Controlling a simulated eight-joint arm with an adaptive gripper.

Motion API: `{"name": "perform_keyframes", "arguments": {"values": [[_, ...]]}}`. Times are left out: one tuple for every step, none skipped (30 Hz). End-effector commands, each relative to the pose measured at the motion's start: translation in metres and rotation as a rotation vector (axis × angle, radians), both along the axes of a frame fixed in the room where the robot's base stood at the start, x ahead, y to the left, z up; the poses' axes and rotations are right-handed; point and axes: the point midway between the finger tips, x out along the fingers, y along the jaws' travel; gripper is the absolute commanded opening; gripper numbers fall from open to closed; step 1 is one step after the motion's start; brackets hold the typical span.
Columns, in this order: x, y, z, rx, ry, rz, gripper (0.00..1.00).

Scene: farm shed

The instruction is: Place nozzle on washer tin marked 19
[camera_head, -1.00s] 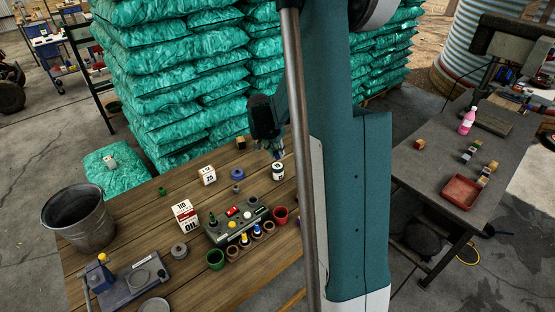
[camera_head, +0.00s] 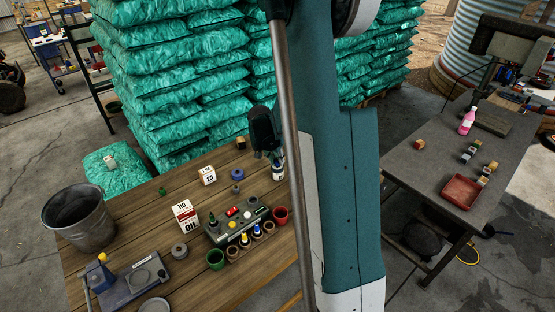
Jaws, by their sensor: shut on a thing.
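My gripper (camera_head: 277,154) points down just above a small white tin (camera_head: 279,173) at the right back of the wooden table. It is shut on a small bluish thing, probably the nozzle, mostly hidden by the fingers. Its lower end is at or very near the top of the tin; I cannot tell whether they touch. The mark on this tin is too small to read. Another white container (camera_head: 208,175) with a dark number stands farther left, and its mark does not read clearly as 19.
A blue ring-shaped part (camera_head: 237,174) lies left of the tin. Stacked green sacks (camera_head: 170,80) rise behind.

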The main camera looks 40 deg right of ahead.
Motion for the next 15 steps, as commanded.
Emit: {"name": "perform_keyframes", "arguments": {"values": [[0.0000,0.0000,-0.0003,0.000,0.000,0.000,0.08],[0.0000,0.0001,-0.0004,0.000,0.000,0.000,0.08],[0.0000,0.0000,-0.0003,0.000,0.000,0.000,0.08],[0.0000,0.0000,-0.0003,0.000,0.000,0.000,0.08],[0.0000,0.0000,-0.0003,0.000,0.000,0.000,0.08],[0.0000,0.0000,-0.0002,0.000,0.000,0.000,0.08],[0.0000,0.0000,-0.0003,0.000,0.000,0.000,0.08],[0.0000,0.0000,-0.0005,0.000,0.000,0.000,0.08],[0.0000,0.0000,-0.0012,0.000,0.000,0.000,0.08],[0.0000,0.0000,-0.0020,0.000,0.000,0.000,0.08],[0.0000,0.0000,-0.0028,0.000,0.000,0.000,0.08],[0.0000,0.0000,-0.0038,0.000,0.000,0.000,0.08],[0.0000,0.0000,-0.0044,0.000,0.000,0.000,0.08],[0.0000,0.0001,-0.0040,0.000,0.000,0.000,0.19],[0.0000,0.0000,-0.0036,0.000,0.000,0.000,0.24]]}}
